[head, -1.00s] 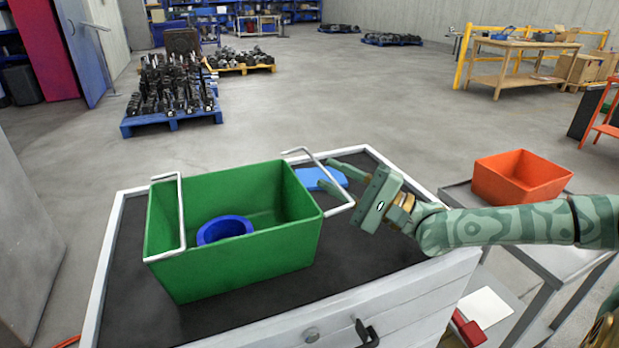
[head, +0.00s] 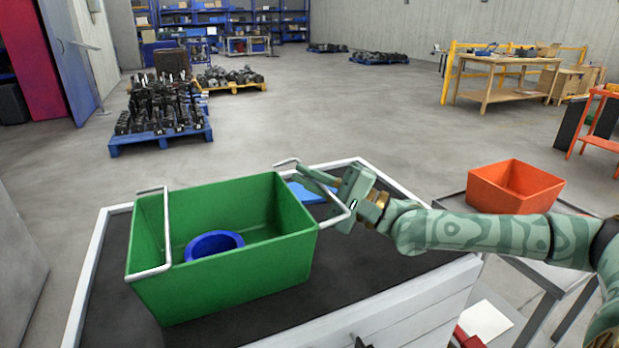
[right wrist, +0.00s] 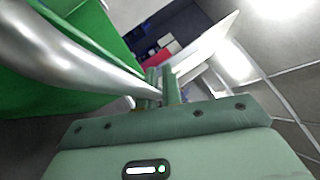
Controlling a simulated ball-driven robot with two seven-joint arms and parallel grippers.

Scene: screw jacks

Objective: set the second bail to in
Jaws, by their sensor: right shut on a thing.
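A green bin (head: 225,278) stands on the dark mat of a white-edged cabinet top. It has two metal wire bails. The left bail (head: 167,232) lies across the bin's left end. The right bail (head: 338,219) leans outward past the right end; I cannot tell which one counts as second. My right gripper (head: 314,179) is shut on the right bail's outer bar. In the right wrist view the bail (right wrist: 70,58) runs as a thick shiny bar to the fingertips (right wrist: 161,86), beside the green wall. My left gripper is not in view.
A blue ring (head: 214,244) lies inside the bin. A flat blue piece (head: 304,193) lies on the mat (head: 365,262) behind the right bail. An orange bin (head: 513,186) stands on a lower grey stand at the right. The mat's front right is clear.

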